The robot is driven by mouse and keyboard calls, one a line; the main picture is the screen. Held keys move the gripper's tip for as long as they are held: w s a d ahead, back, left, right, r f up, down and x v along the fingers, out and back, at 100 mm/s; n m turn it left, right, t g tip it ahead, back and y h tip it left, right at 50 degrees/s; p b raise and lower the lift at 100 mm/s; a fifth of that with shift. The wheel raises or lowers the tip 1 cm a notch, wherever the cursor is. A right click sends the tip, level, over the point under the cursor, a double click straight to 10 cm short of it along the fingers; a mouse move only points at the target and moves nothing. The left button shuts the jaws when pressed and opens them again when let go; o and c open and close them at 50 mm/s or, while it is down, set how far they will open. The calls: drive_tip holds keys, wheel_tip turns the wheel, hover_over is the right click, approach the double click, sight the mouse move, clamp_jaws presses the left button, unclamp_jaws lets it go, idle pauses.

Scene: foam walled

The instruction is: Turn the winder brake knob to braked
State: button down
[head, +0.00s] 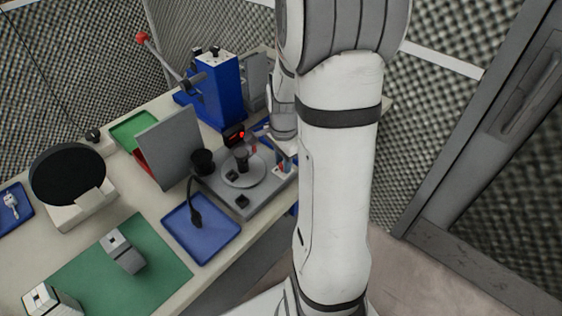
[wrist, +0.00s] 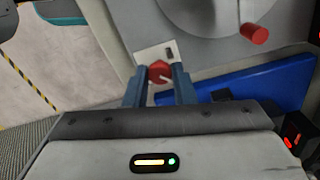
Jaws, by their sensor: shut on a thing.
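The winder (head: 225,196) is a grey flat machine with a round plate on the table, left of my arm in the head view. In the wrist view its grey face (wrist: 200,50) fills the top. The red brake knob (wrist: 158,71) sits on a small pale plate with a dark mark (wrist: 169,52). My gripper (wrist: 159,84) has its two blue-grey fingers on either side of the knob, shut on it. In the head view my arm hides most of the gripper. I cannot read the knob's setting.
A second red knob (wrist: 255,33) stands on the round plate. A blue tray (head: 201,228) lies in front of the winder, and a blue press (head: 212,90) with a red-tipped lever stands behind. A green mat (head: 85,275) with grey blocks lies at the left front.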

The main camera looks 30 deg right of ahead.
drive_tip(key=shift+s, duration=0.1)
drive_tip(key=c, duration=1.5)
unclamp_jaws()
drive_tip(key=shift+d, duration=0.15)
drive_tip(key=o, duration=0.3)
wheel_tip(320, 180, up, 8)
drive_tip(key=shift+f, duration=0.1)
